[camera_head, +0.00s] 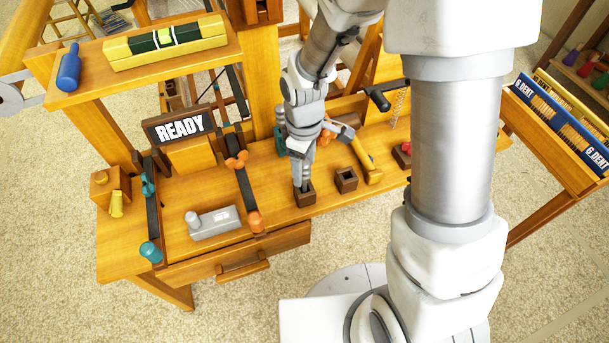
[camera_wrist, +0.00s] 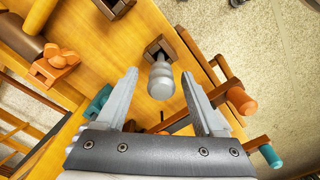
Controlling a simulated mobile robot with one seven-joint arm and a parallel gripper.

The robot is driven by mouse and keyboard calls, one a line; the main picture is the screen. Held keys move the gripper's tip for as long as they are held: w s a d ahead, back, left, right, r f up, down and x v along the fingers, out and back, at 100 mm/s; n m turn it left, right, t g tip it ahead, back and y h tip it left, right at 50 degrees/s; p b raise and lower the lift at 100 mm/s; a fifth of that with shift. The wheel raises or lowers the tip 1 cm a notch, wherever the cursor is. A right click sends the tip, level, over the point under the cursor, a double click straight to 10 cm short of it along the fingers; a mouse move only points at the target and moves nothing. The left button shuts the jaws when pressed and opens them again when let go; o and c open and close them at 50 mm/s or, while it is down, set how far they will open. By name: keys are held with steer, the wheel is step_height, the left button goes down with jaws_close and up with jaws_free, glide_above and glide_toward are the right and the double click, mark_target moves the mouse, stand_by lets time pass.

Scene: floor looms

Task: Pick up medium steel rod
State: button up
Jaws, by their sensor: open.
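The steel rod (camera_wrist: 161,82) is light grey with a rounded, stepped top. In the wrist view it stands in a small dark wooden block (camera_wrist: 152,46) on the bench, its top between my gripper's fingers. My gripper (camera_wrist: 160,76) is open, with a finger on each side of the rod and gaps visible on both sides. In the head view my gripper (camera_head: 303,183) points down at the same wooden block (camera_head: 306,199) near the bench's front edge. There the fingers and arm largely hide the rod.
A second wooden block (camera_head: 346,181) with a square hole sits to the right, beside a hammer (camera_head: 364,158). Left are a strap with orange knobs (camera_head: 256,221), a grey metal block (camera_head: 214,223) and a READY sign (camera_head: 179,128). A drawer (camera_head: 240,258) lies below the bench top.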

mark_target(305, 182)
steer(key=shift+s+f+b, duration=0.1)
steer(key=shift+f+b, duration=1.05)
steer(key=shift+f, duration=1.95)
steer(key=shift+r, duration=0.1)
jaws_close()
